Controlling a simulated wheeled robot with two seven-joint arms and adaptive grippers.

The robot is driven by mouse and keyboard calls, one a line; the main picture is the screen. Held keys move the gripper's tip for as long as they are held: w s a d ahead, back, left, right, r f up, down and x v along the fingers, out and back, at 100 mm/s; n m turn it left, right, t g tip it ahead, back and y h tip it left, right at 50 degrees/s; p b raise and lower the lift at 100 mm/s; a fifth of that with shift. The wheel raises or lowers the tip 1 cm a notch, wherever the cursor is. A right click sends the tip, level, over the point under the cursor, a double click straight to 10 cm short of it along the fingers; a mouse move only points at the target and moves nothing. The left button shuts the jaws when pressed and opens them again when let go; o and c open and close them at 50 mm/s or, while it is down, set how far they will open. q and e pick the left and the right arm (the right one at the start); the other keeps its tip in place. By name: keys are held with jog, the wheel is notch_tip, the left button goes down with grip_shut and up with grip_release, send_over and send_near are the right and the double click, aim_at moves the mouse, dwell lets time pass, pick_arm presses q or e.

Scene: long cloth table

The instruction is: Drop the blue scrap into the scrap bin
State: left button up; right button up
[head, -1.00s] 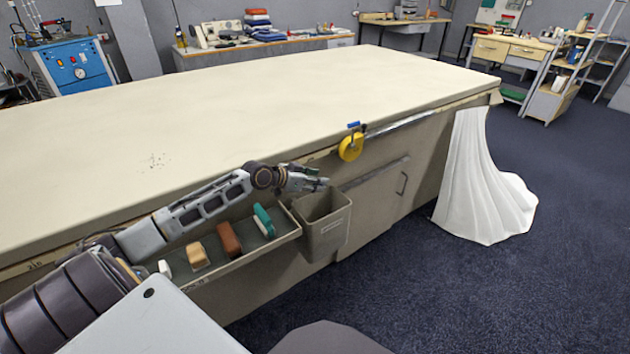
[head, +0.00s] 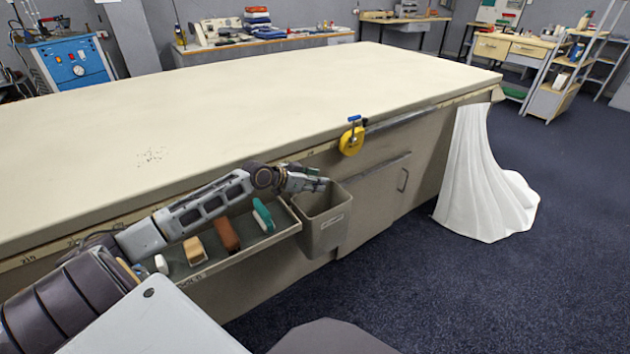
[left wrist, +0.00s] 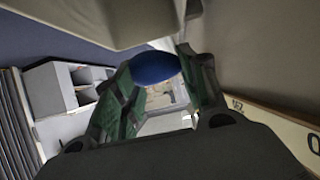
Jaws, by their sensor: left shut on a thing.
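The blue scrap (left wrist: 155,67) shows in the left wrist view as a rounded blue piece between the fingertips of my left gripper. That gripper (left wrist: 163,85) is shut on it. In the head view my left gripper (head: 314,184) is over the rim of the scrap bin (head: 326,234), a grey open-topped box on the table's front side. The scrap cannot be made out in the head view. The bottom inside the bin is hidden. My right gripper is not in view.
A shallow tray (head: 215,268) left of the bin holds several small pieces, among them an orange-brown block (head: 228,235) and a green-and-white one (head: 263,215). A yellow tape roll (head: 351,141) hangs on the table edge. The long tabletop (head: 250,110) is largely clear.

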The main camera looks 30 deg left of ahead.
pick_arm(q)
jog(key=o, duration=0.8)
jog(key=shift+s+a, duration=0.1)
jog(key=shift+s, duration=0.05)
jog(key=shift+v, duration=5.8)
